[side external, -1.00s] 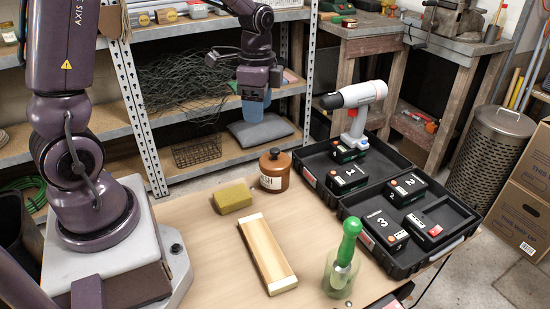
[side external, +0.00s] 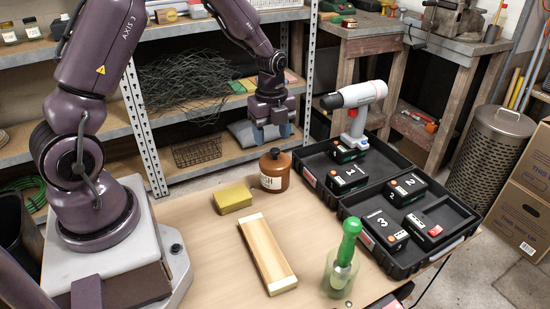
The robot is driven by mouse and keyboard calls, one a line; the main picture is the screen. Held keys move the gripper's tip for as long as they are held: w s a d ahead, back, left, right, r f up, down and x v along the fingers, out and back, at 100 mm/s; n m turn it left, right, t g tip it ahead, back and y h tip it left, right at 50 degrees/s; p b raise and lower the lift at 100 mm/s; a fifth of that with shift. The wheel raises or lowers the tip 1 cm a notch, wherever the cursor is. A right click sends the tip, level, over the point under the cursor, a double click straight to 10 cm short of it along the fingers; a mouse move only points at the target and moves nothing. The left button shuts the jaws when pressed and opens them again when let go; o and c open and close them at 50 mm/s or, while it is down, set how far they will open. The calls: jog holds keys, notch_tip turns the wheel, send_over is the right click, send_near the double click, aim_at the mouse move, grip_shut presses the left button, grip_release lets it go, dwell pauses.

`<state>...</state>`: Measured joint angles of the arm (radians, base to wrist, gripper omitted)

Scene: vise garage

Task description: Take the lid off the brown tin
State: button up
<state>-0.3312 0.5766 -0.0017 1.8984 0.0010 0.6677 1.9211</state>
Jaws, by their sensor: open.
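The brown tin (side external: 275,176) stands upright on the table with a pale label on its front. Its dark brown lid (side external: 275,157) with a small knob is on top. My gripper (side external: 271,138) is above the tin, pointing down, with its two fingers spread apart and nothing between them. The fingertips are close to the lid's knob in the picture; I cannot tell the exact gap.
A yellow sponge (side external: 233,198) is left of the tin, and a wooden tray (side external: 267,254) lies in front. A black case (side external: 400,265) with numbered batteries and a drill (side external: 355,106) are at the right. A green-handled brush (side external: 348,243) stands in a clear cup.

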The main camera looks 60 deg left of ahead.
aim_at(275, 150)
jog(key=shift+w+f, duration=0.2)
jog(key=shift+f, duration=1.2)
jog(key=shift+w+f, duration=0.2)
jog(key=shift+f, duration=1.15)
jog(key=c, duration=1)
